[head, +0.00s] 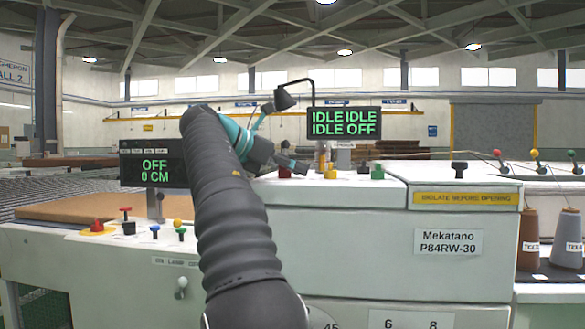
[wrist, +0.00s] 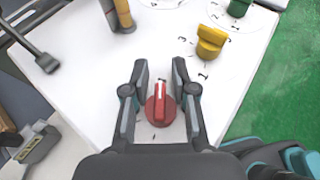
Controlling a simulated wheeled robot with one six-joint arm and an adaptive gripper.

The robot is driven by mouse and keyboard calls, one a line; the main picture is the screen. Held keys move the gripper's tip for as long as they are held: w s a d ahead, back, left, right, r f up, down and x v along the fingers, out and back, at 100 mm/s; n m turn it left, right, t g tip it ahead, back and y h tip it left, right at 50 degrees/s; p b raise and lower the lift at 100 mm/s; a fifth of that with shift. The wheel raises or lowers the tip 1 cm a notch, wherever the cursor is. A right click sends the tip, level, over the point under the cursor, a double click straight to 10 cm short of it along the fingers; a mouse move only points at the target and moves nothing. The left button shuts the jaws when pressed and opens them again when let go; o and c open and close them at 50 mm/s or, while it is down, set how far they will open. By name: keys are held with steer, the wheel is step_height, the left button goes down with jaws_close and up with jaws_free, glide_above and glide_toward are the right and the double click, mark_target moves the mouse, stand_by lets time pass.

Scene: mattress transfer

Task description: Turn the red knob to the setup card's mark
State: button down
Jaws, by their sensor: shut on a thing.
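The red knob (wrist: 160,110) sits on the white panel (wrist: 95,65) in the wrist view, with a pale line along its grip pointing nearly straight up in the picture. My gripper (wrist: 159,75) is around the knob, one finger on each side, and shut on it. In the head view the red knob (head: 285,173) shows small on the machine's top, with my gripper (head: 291,163) at it. The scale around the knob is mostly hidden by my fingers; a small dark mark shows below it. I cannot make out a setup card in either view.
A yellow knob (wrist: 211,42) with a numbered scale and a green knob (wrist: 238,8) stand up and right of the red one. A display (head: 345,122) reads IDLE IDLE, IDLE OFF; another (head: 153,168) reads OFF, 0 CM. A dark lamp (head: 285,99) overhangs the panel.

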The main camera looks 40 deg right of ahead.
steer(key=shift+f+m+g+y, duration=0.1)
steer(key=shift+m+g+y, duration=0.2)
steer(key=shift+m+g, duration=0.35)
steer(key=shift+s+g, duration=0.15)
steer(key=shift+g, duration=0.1)
steer(key=c, duration=1.2)
jaws_free()
